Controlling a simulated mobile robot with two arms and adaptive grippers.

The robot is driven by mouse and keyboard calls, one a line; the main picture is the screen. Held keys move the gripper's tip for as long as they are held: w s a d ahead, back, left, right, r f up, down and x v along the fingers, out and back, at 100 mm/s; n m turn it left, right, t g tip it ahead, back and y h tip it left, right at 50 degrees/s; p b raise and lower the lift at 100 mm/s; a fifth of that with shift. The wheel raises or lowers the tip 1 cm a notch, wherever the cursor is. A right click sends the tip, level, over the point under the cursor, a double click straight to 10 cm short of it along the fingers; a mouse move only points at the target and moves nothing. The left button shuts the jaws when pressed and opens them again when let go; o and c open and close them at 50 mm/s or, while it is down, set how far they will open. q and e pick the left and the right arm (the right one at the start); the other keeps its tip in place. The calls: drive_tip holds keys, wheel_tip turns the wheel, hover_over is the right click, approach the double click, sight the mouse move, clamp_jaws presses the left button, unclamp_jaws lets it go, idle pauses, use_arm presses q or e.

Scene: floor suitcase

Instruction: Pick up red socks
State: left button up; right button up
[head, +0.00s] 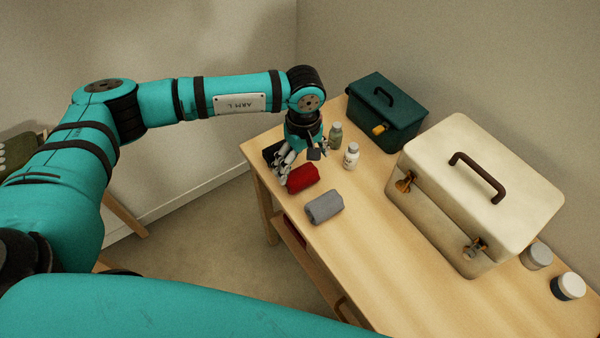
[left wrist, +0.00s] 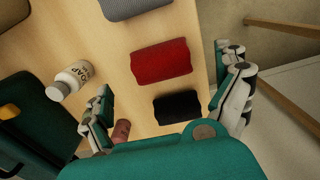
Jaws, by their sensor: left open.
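The red socks (head: 301,178) are a rolled bundle on the wooden table near its far left end, between a grey roll and a dark one. They also show in the left wrist view (left wrist: 161,61), lying on the wood beyond my fingertips. My left gripper (head: 301,158) is just behind and above the red roll in the head view. In the left wrist view my left gripper (left wrist: 170,92) has its fingers spread wide, with nothing held; the black roll (left wrist: 177,107) lies between them in the picture. My right gripper is not in view.
A grey roll (head: 324,207) lies in front of the red one. A dark green case (head: 385,112) and a cream case (head: 476,190) stand behind. The table's left edge is near.

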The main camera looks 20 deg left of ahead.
sight(302, 172)
use_arm(q)
drive_tip(key=shift+s+f, duration=0.1)
drive_tip(key=shift+f, duration=0.35)
drive_tip(key=f, duration=0.1)
drive_tip(key=f+p, duration=0.1)
drive_tip(key=f, duration=0.2)
drive_tip(key=shift+w+a+f+p, duration=0.25)
drive_tip(key=shift+w+p, duration=0.05)
drive_tip(key=shift+f, duration=0.3)
drive_tip(key=shift+c, duration=0.4)
drive_tip(key=c, duration=0.7)
drive_tip(key=shift+c, duration=1.2)
